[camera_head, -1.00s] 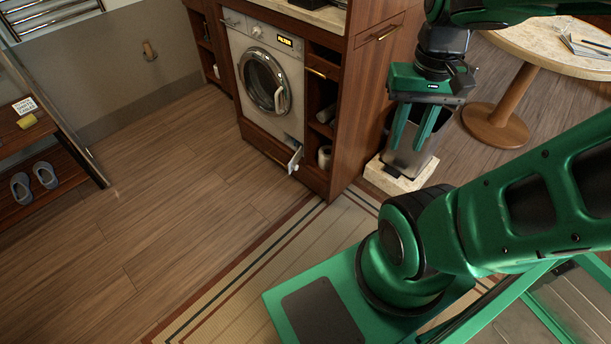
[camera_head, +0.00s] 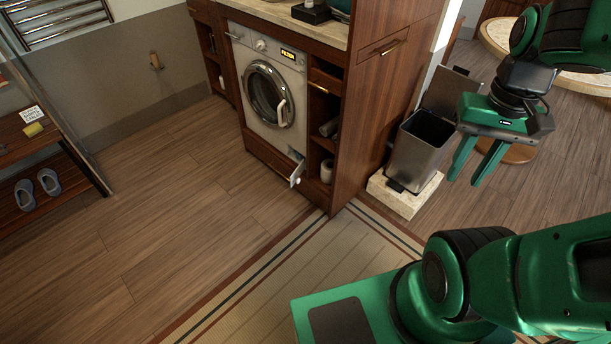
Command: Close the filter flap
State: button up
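The filter flap (camera_head: 297,173) is a small pale panel low on the right side of the white washing machine (camera_head: 268,92). It stands open, jutting out from the machine's lower front corner. The machine's round door (camera_head: 266,95) looks shut, and a lit display (camera_head: 288,54) is at its top right. My gripper (camera_head: 468,174) hangs at the right with its two green fingers apart and nothing between them. It is well to the right of the flap, beyond the wooden cabinet's side, and touches nothing that I can see.
An open metal bin (camera_head: 420,150) stands on a pale stone block (camera_head: 405,199) between the cabinet (camera_head: 368,110) and my gripper. A round table (camera_head: 500,40) is at the back right. A bench with slippers (camera_head: 37,189) is at the left. The wooden floor before the machine (camera_head: 190,215) is clear.

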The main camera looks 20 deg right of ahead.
aim_at(295, 177)
jog(key=i, duration=1)
jog(key=z, duration=0.75)
jog(key=k, duration=0.85)
jog(key=u, duration=0.6)
jog(key=i, duration=0.3)
jog(key=z, duration=0.05)
